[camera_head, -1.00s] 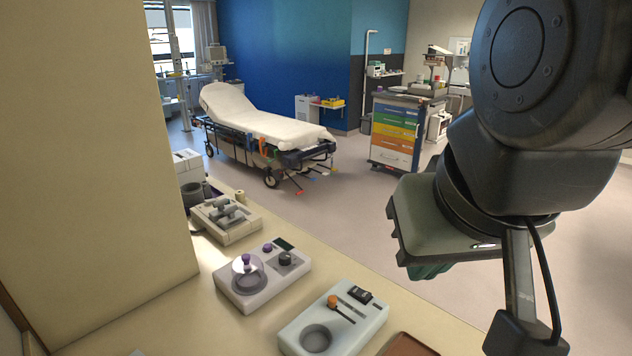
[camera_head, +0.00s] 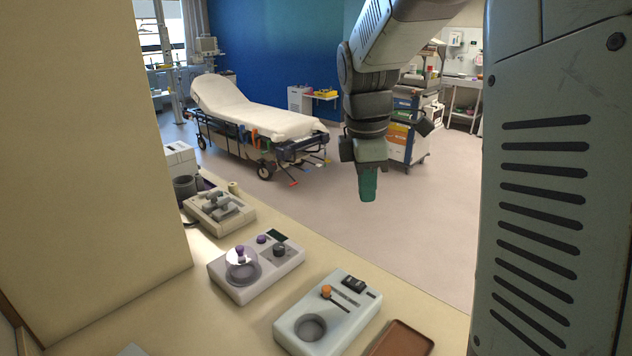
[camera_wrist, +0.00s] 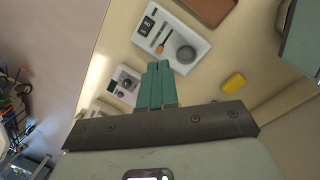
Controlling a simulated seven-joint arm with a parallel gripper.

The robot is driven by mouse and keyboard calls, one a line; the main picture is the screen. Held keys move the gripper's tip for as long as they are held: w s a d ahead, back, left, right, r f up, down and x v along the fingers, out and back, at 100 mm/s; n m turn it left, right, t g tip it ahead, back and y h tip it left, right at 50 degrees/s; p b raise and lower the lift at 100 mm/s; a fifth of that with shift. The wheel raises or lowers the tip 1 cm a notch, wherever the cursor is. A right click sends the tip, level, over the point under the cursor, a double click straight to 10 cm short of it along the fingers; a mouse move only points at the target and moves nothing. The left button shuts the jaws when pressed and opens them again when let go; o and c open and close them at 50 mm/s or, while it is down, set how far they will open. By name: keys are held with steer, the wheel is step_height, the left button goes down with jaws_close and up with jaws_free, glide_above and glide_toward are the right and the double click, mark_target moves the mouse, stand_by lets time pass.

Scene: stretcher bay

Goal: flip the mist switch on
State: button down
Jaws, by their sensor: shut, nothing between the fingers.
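A pale unit (camera_head: 290,326) on the counter has an orange-knobbed lever (camera_head: 327,291), a round well and a small black part (camera_head: 353,284); the unit also shows in the wrist view (camera_wrist: 188,29). Left of it stands a white unit (camera_head: 232,289) with purple knobs, a clear dome and a dark knob (camera_head: 280,250). My gripper (camera_head: 368,196) is shut and empty, pointing down, apart from the units. Its green fingers show in the wrist view (camera_wrist: 158,66).
A brown tray (camera_head: 428,342) lies right of the pale unit. A beige device with grey levers (camera_head: 245,221) stands farther back, beside a tan wall (camera_head: 90,150). The wrist view shows a yellow block (camera_wrist: 233,83). A stretcher (camera_head: 262,112) and drawer cart (camera_head: 402,150) stand beyond the counter.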

steer(key=w+f+n+g, duration=0.1)
steer(key=w+f+n, duration=0.45)
steer(key=f, duration=0.35)
steer(key=n+g, duration=0.1)
steer(key=n, duration=0.3)
glide_above(361, 284)
steer(key=w+a, duration=0.2)
step_height(361, 284, down, 7)
steer(key=shift+r, duration=0.1)
steer(key=f, duration=0.4)
steer(key=s+d+f, duration=0.1)
steer(key=f, duration=0.8)
steer(key=shift+s+d+f, duration=0.25)
steer(key=shift+d+f, duration=0.05)
steer(key=shift+f, duration=0.1)
